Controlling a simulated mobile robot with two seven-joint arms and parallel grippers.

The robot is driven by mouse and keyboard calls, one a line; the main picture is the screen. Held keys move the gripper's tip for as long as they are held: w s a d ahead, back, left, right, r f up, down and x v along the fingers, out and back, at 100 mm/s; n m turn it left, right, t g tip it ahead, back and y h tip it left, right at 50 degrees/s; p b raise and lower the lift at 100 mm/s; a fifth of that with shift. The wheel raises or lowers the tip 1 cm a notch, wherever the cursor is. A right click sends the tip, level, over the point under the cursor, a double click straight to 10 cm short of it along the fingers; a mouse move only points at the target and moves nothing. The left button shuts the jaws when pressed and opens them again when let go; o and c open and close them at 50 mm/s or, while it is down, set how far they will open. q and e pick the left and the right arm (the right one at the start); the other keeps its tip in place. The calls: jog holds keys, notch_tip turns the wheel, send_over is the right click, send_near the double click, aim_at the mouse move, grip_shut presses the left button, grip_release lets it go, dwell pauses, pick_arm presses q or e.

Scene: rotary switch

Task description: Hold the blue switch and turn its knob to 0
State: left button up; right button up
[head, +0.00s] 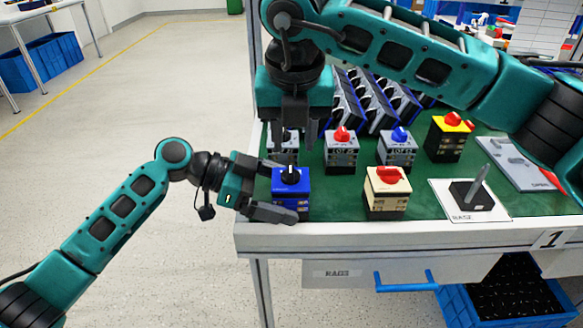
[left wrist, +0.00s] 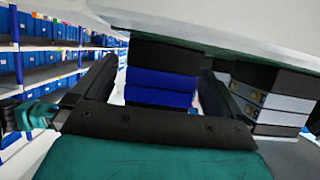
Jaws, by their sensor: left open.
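The blue switch (head: 290,182), with a black knob on top, stands upright near the table's front left corner. My left gripper (head: 273,190) is open, its two fingers on the far and near sides of the switch. In the left wrist view the switch's blue body (left wrist: 160,88) shows between the fingers (left wrist: 152,92); I cannot tell whether they touch it. My right gripper (head: 293,147) points down above and slightly behind the blue switch, apart from the knob. Its finger gap is unclear. The knob's exact pointing direction is too small to read.
A cream switch (head: 386,195) with a red knob stands to the right. Grey switches (head: 341,155) and a yellow-topped black one (head: 450,135) stand behind. A black base with a lever (head: 473,195) sits farther right. The table's front edge (head: 400,233) is close.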

pick_arm(q)
jog(key=v, duration=1.1)
jog(key=shift+a, duration=0.25)
